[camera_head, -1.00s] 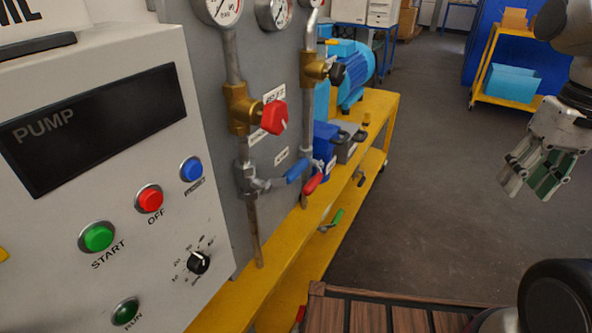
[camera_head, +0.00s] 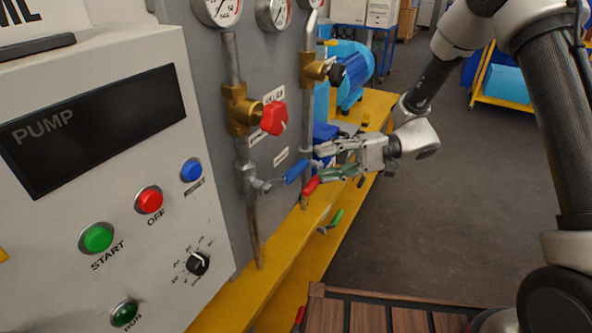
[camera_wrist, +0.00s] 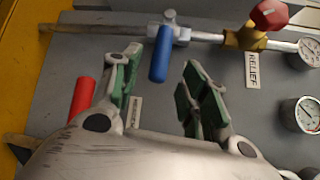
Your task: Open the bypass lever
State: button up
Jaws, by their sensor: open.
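A blue lever (camera_head: 297,171) sits on a valve on the left pipe, and a red lever (camera_head: 311,185) sits on the right pipe. I cannot read which one is labelled bypass. My gripper (camera_head: 320,165) is open and empty close to both levers. In the wrist view, the blue lever (camera_wrist: 160,54) lies ahead, in line with the gap between the fingertips (camera_wrist: 163,62). The red lever (camera_wrist: 82,103) is outside the left finger. Whether a finger touches either lever cannot be told. My fingers partly hide the right pipe's valve.
A red relief knob (camera_head: 274,117) and gauges (camera_head: 218,10) are above on the grey panel. The pump control box (camera_head: 95,150) stands at left. A yellow bench (camera_head: 285,262) runs below, with a green lever (camera_head: 337,217) low down. Open floor lies to the right.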

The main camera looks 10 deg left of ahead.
aim_at(304, 168)
jog(key=shift+s+a, duration=0.15)
jog(key=shift+s, duration=0.05)
jog(key=shift+n, duration=0.3)
jog(key=x, duration=0.7)
jog(key=shift+a, duration=0.15)
grip_shut()
